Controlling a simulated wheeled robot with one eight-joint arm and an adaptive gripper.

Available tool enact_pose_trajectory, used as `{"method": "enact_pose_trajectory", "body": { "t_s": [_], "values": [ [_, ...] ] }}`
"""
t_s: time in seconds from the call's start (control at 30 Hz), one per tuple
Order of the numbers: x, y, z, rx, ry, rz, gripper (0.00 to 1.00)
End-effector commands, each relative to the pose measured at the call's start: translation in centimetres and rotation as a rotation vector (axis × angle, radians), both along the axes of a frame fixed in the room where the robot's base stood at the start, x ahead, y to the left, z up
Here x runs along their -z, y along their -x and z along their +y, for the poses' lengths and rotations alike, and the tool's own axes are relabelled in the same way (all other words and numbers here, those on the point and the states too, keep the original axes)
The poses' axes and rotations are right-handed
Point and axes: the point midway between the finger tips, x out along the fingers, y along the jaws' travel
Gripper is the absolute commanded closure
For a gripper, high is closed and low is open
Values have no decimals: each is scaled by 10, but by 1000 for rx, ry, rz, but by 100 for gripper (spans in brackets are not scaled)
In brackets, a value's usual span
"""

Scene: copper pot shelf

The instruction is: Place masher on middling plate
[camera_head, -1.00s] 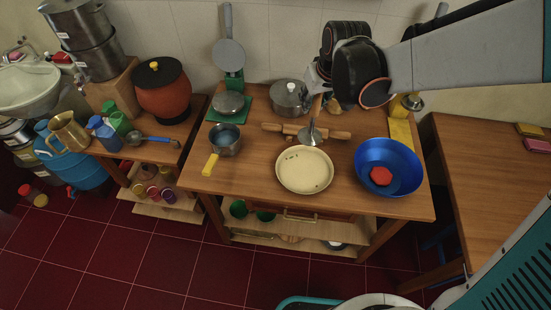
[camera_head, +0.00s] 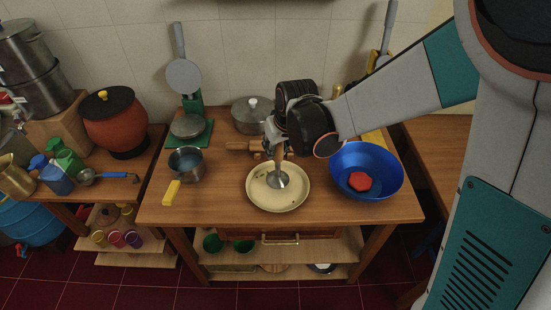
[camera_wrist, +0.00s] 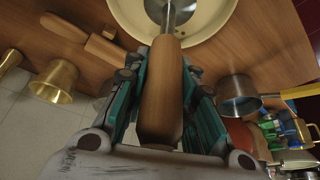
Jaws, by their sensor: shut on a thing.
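The masher has a wooden handle and a round metal head (camera_head: 277,180). My gripper (camera_head: 279,148) is shut on the handle, which also shows between the fingers in the wrist view (camera_wrist: 160,95). The masher hangs roughly upright, head down. The head appears over the inside of the cream plate (camera_head: 278,201), toward its far half. I cannot tell whether the head touches the plate. The plate lies on the wooden table, and part of it shows at the top of the wrist view (camera_wrist: 222,30).
A blue bowl (camera_head: 340,180) with a red object (camera_head: 360,181) stands right of the plate. A small saucepan (camera_head: 187,165) with a yellow handle stands left. A rolling pin (camera_head: 240,146) and lidded pot (camera_head: 252,115) are behind. The table front is clear.

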Motion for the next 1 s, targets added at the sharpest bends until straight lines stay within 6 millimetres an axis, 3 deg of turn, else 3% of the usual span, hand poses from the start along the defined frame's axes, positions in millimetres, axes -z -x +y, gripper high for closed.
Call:
{"method": "enact_pose_trajectory", "body": {
  "t_s": [0.27, 0.67, 0.7, 0.8, 1.0],
  "values": [
    [38, 0, 0, 0, 0, 0, 99],
    [41, 0, 0, 0, 0, 0, 99],
    [41, 0, 0, 0, 0, 0, 73],
    [40, 0, 0, 0, 0, 0, 55],
    [40, 0, 0, 0, 0, 0, 55]
  ]
}}
